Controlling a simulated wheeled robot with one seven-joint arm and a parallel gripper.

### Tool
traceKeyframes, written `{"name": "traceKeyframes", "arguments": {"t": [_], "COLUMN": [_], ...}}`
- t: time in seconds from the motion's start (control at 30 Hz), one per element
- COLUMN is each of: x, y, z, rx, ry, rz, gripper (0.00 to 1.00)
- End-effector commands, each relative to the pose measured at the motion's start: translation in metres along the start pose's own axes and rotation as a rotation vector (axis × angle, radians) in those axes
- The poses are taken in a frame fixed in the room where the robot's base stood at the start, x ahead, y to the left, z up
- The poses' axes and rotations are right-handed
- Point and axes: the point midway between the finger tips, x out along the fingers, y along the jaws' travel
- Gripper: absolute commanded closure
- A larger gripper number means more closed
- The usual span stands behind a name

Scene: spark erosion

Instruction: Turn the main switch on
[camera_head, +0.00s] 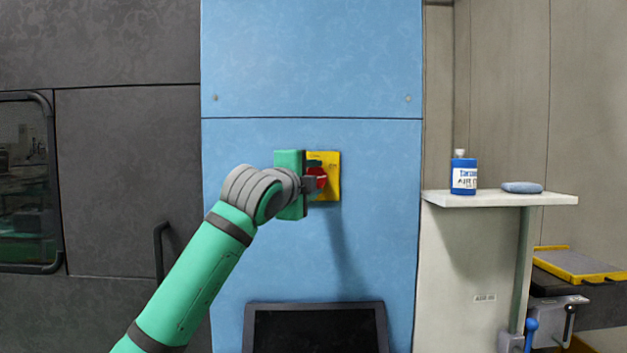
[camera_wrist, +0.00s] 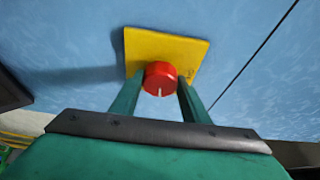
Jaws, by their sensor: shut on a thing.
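The main switch is a red round knob (camera_head: 317,177) on a yellow square plate (camera_head: 332,187), mounted on a blue cabinet panel. In the wrist view the red knob (camera_wrist: 160,78) shows a white mark on its face, pointing toward the bottom of the picture. The yellow plate also shows in the wrist view (camera_wrist: 142,45). My gripper (camera_head: 311,184) is at the knob, and in the wrist view its two green fingers (camera_wrist: 158,92) stand on either side of it, shut on it. In the head view my gripper covers part of the knob and plate.
A dark screen (camera_head: 318,330) sits below the switch on the blue panel (camera_head: 380,220). To the right, a pale shelf (camera_head: 520,199) holds a blue bottle (camera_head: 463,174) and a blue bar (camera_head: 522,187). A dark door handle (camera_head: 160,250) is at the left.

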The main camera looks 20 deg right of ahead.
Motion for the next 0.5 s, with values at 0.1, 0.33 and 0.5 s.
{"name": "traceKeyframes", "arguments": {"t": [0.1, 0.33, 0.5], "x": [-0.0001, 0.0001, 0.0002], "y": [-0.0001, 0.0001, 0.0004], "z": [0.0020, 0.0020, 0.0021], "rx": [0.063, 0.144, 0.170], "ry": [-0.004, -0.004, -0.004], "rz": [0.029, 0.063, 0.074], "gripper": [0.81, 0.81, 0.81]}}
